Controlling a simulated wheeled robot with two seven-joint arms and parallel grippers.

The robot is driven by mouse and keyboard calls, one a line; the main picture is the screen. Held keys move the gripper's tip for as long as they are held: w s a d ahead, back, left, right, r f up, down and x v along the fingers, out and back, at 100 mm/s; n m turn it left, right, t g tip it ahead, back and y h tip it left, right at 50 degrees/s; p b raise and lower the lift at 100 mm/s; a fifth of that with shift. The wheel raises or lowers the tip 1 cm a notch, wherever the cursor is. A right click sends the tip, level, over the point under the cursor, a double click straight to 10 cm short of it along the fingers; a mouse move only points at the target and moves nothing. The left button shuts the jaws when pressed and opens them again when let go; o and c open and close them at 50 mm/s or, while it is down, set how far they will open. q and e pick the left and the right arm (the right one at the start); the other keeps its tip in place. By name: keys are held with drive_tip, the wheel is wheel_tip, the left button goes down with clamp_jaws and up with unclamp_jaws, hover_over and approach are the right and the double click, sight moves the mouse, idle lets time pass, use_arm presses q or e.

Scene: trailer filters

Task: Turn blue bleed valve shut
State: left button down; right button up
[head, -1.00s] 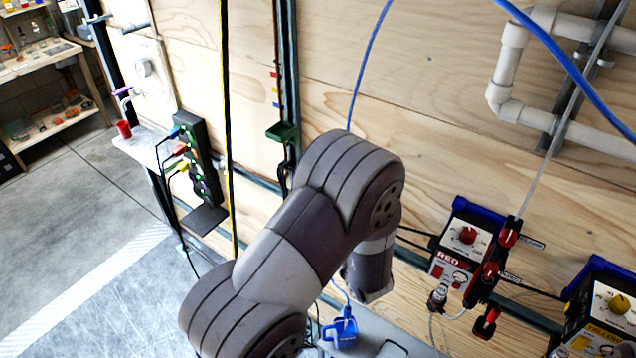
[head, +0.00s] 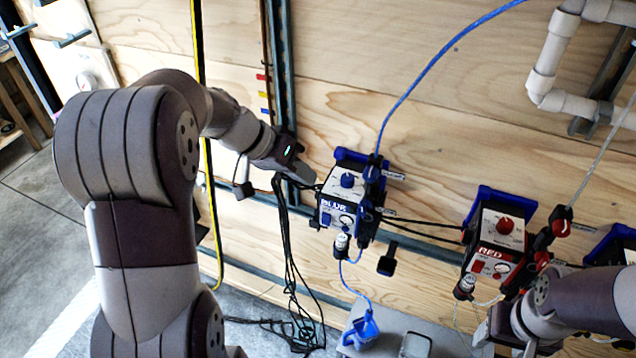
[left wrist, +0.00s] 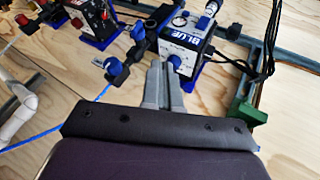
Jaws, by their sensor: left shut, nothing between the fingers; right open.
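The blue filter box (head: 336,208) is on the plywood wall, with a blue dial knob (head: 348,181) on its face. Blue-handled valves (head: 374,170) line its right side, and a black handle (head: 387,260) sits lower; I cannot tell which is the bleed valve. My left gripper (head: 308,181) is shut and empty, left of the box. In the left wrist view its fingertips (left wrist: 164,66) overlap the dial knob's edge (left wrist: 175,61); contact is unclear. Two blue valve handles (left wrist: 114,67) show left of the fingers there. My right gripper (head: 482,335) is partly seen, open, below the red box.
The red filter box (head: 493,240) with red valves stands to the right. Black cables (head: 290,260) hang left of the blue box, and black lines join the boxes. A blue hose (head: 430,65) rises above.

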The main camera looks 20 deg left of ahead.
sight(361, 203)
wheel_tip(361, 203, down, 4)
drive_tip(key=b, duration=0.3)
use_arm(q)
drive_tip(key=a+p+x, duration=0.1)
drive_tip(key=p+x, duration=0.1)
drive_tip(key=x, duration=0.6)
drive_tip(key=shift+y, duration=0.5)
drive_tip(key=d, duration=0.2)
drive_tip(key=d+p, duration=0.1)
drive_tip(key=d, duration=0.1)
drive_tip(key=d+p, duration=0.1)
drive_tip(key=d, duration=0.1)
drive_tip(key=shift+w+d+f, duration=0.1)
drive_tip(key=shift+w+d, duration=0.1)
drive_tip(key=shift+w, duration=0.05)
drive_tip(key=shift+y+p, duration=0.3)
drive_tip(key=shift+p, duration=0.05)
drive_tip(key=shift+a+m, duration=0.1)
drive_tip(key=shift+m, duration=0.2)
use_arm(e)
drive_tip(key=r, duration=0.4)
drive_tip(key=shift+w+a+r, duration=0.1)
drive_tip(key=shift+a+r, duration=0.25)
drive_tip(key=shift+a, duration=0.05)
